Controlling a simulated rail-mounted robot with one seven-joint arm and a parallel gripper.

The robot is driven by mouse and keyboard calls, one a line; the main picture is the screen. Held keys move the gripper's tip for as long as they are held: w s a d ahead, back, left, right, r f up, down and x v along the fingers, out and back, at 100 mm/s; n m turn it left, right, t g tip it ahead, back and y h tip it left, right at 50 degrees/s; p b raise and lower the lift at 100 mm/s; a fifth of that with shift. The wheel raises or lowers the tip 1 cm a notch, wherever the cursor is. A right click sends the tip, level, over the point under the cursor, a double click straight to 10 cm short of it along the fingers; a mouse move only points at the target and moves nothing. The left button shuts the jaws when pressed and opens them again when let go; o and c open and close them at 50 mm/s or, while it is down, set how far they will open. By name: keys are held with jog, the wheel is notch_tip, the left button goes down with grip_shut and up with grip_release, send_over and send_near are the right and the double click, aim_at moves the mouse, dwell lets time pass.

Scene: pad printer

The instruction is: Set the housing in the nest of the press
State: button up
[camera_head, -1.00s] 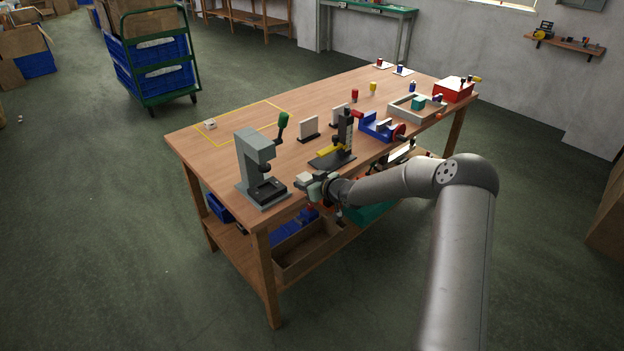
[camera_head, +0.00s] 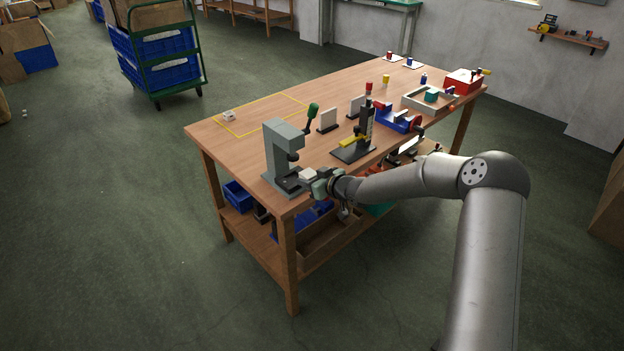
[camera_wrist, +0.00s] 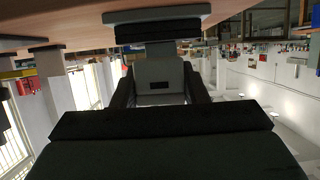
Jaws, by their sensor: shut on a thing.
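The grey press (camera_head: 283,150) stands at the table's near left corner, with its dark nest (camera_head: 289,183) low at the front. My gripper (camera_head: 314,177) is shut on the pale housing (camera_head: 307,174) just right of the nest. The housing looks a little above the nest and apart from it; the exact gap cannot be told. In the wrist view the housing (camera_wrist: 158,72) shows as a grey block with a small dark slot between my two dark fingers. Beyond it are a dark block and a grey plate that look like part of the press.
A black stand with a yellow part (camera_head: 354,147) is right of the press. A blue vise (camera_head: 397,118) and a tray (camera_head: 424,106) are further right. The yellow-outlined area (camera_head: 262,131) holds a small white piece (camera_head: 228,116).

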jog(key=shift+f+b+x, duration=0.15)
jog(key=shift+b+x, duration=0.1)
jog(key=shift+x, duration=0.5)
jog(key=shift+f+b+x, duration=0.15)
jog(key=shift+b+x, duration=0.1)
jog(key=shift+x, duration=0.45)
jog(key=shift+w+a+p, duration=0.55)
jog(key=shift+w+a, duration=1)
jog(key=shift+w, duration=0.05)
jog(key=shift+f, duration=0.35)
jog(key=o, duration=0.8)
jog(key=shift+o, duration=0.2)
jog(key=shift+s+d+b, duration=0.75)
jog(key=shift+s+d, duration=2.05)
jog(key=shift+s, duration=0.05)
